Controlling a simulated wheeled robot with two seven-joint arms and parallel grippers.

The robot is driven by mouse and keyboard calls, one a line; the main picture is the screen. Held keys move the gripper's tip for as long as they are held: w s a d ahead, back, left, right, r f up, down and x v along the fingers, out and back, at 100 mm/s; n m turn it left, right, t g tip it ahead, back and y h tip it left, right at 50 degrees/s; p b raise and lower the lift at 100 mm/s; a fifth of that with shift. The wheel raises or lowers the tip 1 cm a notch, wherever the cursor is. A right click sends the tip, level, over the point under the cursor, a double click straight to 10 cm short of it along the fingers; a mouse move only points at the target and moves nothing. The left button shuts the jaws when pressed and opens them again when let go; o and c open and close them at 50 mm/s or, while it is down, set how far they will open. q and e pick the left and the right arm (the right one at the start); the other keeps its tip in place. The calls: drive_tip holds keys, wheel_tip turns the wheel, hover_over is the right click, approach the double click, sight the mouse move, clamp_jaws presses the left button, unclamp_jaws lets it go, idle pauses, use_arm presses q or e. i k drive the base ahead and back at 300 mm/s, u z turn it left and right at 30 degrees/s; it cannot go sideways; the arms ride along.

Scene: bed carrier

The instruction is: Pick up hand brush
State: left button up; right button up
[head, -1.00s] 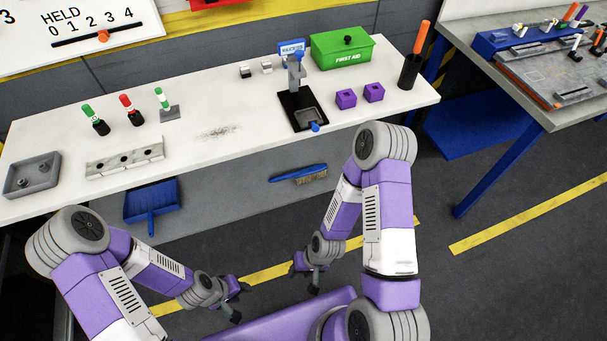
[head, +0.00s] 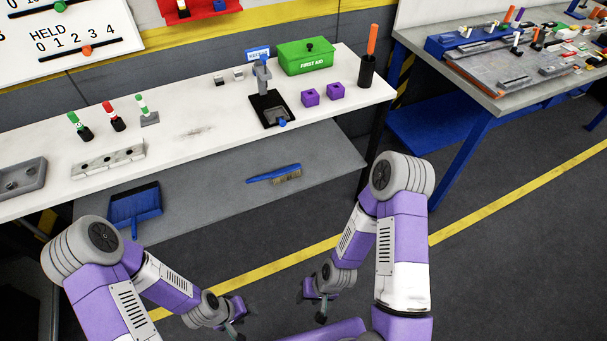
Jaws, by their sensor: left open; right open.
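The hand brush (head: 272,174) has a blue handle and tan bristles. It lies on the grey lower shelf under the white workbench, its bristle end to the right. My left gripper (head: 238,325) is open and empty, low in front of the bench. My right gripper (head: 311,308) is open and empty, below and to the right of the brush. Both grippers are well apart from the brush. No wrist view is given.
A blue dustpan (head: 135,206) lies at the left on the lower shelf (head: 210,195). The white benchtop (head: 200,150) above carries a green first aid box (head: 306,57), purple cubes (head: 310,97) and a black holder (head: 366,71). Floor is clear at the right.

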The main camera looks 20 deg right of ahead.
sight(287, 169)
drive_tip(key=z, duration=0.4)
drive_tip(key=i, duration=0.7)
drive_tip(key=u, duration=0.7)
drive_tip(key=i, duration=0.45)
drive_tip(key=z, duration=0.05)
